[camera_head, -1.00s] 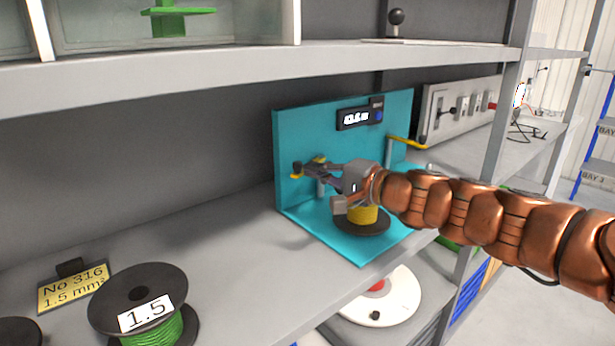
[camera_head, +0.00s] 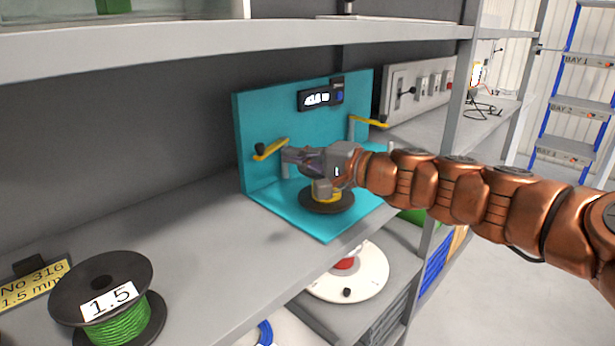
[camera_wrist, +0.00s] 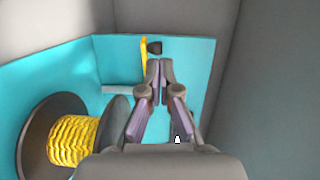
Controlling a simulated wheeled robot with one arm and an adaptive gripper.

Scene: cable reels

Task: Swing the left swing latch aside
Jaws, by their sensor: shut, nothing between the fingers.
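The left swing latch (camera_head: 271,149) is a yellow bar with a black knob, on a post at the left of the teal stand (camera_head: 262,112). It sticks out to the left and front. In the wrist view the latch (camera_wrist: 145,68) stands just left of my fingertips, with its knob beyond them. My gripper (camera_head: 287,155) is shut and empty, just right of the latch and slightly below its bar in the head view; its fingertips (camera_wrist: 159,66) meet in the wrist view. I cannot tell whether they touch the latch. My gripper partly hides the post.
A reel of yellow wire (camera_wrist: 72,141) sits on the stand's base below my gripper. The right latch (camera_head: 370,121) is at the stand's right. A green-wire reel (camera_head: 122,322) stands at the front left. The shelf between is clear. Another shelf (camera_head: 180,57) runs overhead.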

